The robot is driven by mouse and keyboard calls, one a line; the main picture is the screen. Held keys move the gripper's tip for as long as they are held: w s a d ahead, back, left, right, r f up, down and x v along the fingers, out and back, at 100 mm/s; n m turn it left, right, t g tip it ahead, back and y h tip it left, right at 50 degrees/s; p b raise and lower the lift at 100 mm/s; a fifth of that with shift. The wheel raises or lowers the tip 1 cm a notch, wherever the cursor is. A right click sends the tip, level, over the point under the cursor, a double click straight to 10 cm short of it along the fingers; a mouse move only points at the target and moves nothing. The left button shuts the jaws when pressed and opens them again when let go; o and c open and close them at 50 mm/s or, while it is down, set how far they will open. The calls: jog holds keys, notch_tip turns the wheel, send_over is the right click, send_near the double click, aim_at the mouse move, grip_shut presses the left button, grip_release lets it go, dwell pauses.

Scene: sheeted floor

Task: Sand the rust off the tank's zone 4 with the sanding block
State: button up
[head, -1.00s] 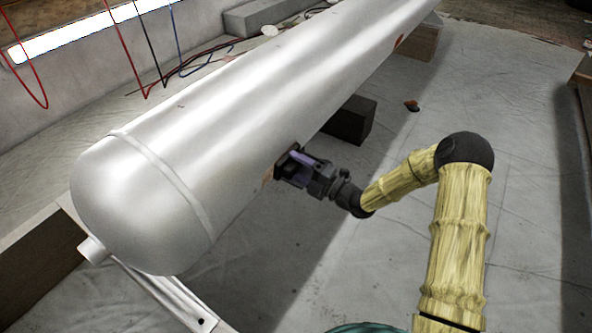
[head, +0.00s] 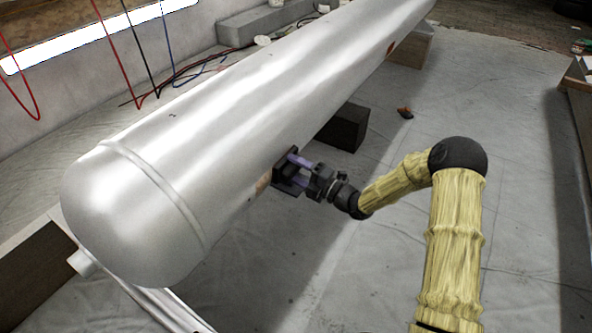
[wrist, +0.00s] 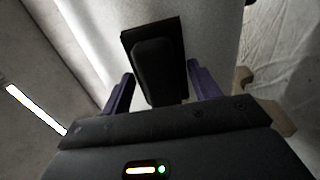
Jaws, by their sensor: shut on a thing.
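The long silver tank (head: 235,100) lies across the head view from lower left to upper right. My gripper (head: 296,170) is at the tank's lower right side, shut on the dark sanding block (head: 284,174). In the wrist view the block (wrist: 154,65) sits between the two purple fingers of my gripper (wrist: 160,88), its flat plate against or very close to the tank wall (wrist: 215,40). A brown rust patch (head: 263,184) shows just left of the block. Another rust spot (head: 390,48) is near the far end. I see no zone numbers.
A dark support block (head: 345,127) stands under the tank, and a wooden one (head: 411,50) farther back. A small orange-brown object (head: 405,112) lies on the sheeted floor (head: 480,110). Red and blue cables hang at the left wall. The floor right of the tank is mostly clear.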

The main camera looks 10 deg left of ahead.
aim_at(291, 178)
jog(key=shift+s+a, duration=0.3)
jog(key=shift+s, duration=0.45)
jog(key=shift+s+a, duration=0.3)
jog(key=shift+s, duration=0.4)
jog(key=shift+s, duration=0.1)
jog(key=shift+s+a, duration=0.45)
jog(key=shift+s, duration=0.3)
jog(key=shift+s+a, duration=0.5)
jog(key=shift+s, duration=0.2)
jog(key=shift+s+a, duration=0.1)
jog(key=shift+s, duration=0.05)
jog(key=shift+c, duration=0.3)
jog(key=shift+s+a+g+b, duration=0.15)
jog(key=shift+s+a+b, duration=0.1)
jog(key=shift+s, duration=0.45)
jog(key=shift+s+a+g+b, duration=0.15)
jog(key=shift+s+a+b, duration=0.1)
jog(key=shift+s, duration=0.55)
jog(key=shift+d, duration=0.1)
